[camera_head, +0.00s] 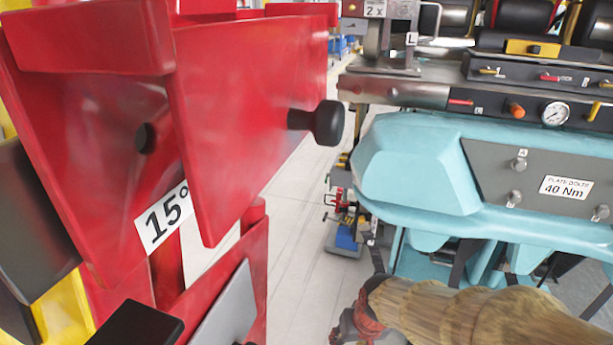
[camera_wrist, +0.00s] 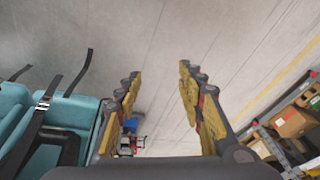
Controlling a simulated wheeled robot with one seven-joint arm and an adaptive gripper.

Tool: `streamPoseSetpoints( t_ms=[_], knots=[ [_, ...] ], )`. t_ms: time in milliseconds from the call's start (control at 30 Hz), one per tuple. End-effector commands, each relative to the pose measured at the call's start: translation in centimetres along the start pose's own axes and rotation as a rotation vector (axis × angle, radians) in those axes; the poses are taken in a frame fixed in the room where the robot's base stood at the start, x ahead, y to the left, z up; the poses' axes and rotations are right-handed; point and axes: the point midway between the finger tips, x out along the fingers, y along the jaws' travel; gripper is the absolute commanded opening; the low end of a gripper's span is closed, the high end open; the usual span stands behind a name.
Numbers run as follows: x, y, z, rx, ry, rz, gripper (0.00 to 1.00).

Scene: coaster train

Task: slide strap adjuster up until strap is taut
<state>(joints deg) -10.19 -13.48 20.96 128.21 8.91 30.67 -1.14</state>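In the wrist view my gripper (camera_wrist: 158,78) is open and empty, its two yellow-and-dark fingers spread above the grey floor. Left of it is a teal train part (camera_wrist: 70,112) with dark straps. One dark strap (camera_wrist: 30,130) carries a small bright metal piece, which looks like the strap adjuster (camera_wrist: 43,103), clear of the fingers. Another strap end (camera_wrist: 76,73) sticks out past the teal edge. In the head view the teal train body (camera_head: 405,165) has dark straps (camera_head: 463,262) under it. My sleeved arm hides part of that area.
A large red frame (camera_head: 250,110) with a black knob (camera_head: 328,123) and a 15° label fills the left of the head view. Boxes on a shelf (camera_wrist: 291,122) stand at the right in the wrist view. Open floor (camera_head: 295,215) lies between the frame and train.

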Motion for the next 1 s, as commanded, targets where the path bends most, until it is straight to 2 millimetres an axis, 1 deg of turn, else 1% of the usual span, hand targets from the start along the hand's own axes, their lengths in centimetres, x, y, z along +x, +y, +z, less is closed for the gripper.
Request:
streamPoseSetpoints(
  t_ms=[33, 67, 100, 200, 267, 300, 333, 400, 500, 567, 633, 767, 1000],
  knots=[
    [-2.7, 0.7, 1.6, -0.006, -0.014, 0.010, 0.39],
    [-4.1, 1.1, 2.7, -0.010, -0.026, 0.018, 0.39],
    [-5.9, 1.8, 4.1, -0.012, -0.038, 0.029, 0.39],
    [-10.1, 3.2, 7.0, -0.014, -0.038, 0.061, 0.39],
    [-12.3, 4.0, 8.3, -0.012, -0.016, 0.079, 0.39],
    [-13.7, 4.5, 8.9, -0.009, 0.009, 0.090, 0.39],
    [-14.6, 4.8, 9.0, -0.007, 0.037, 0.097, 0.39],
    [-16.7, 5.3, 9.0, 0.001, 0.109, 0.110, 0.39],
    [-19.1, 5.6, 8.9, 0.018, 0.193, 0.118, 0.39],
    [-20.3, 5.8, 8.7, 0.026, 0.231, 0.122, 0.39],
    [-21.0, 5.9, 8.6, 0.033, 0.255, 0.125, 0.39],
    [-21.2, 6.2, 8.6, 0.044, 0.262, 0.129, 0.39],
    [-21.1, 6.2, 8.6, 0.044, 0.262, 0.128, 0.39]
  ],
)
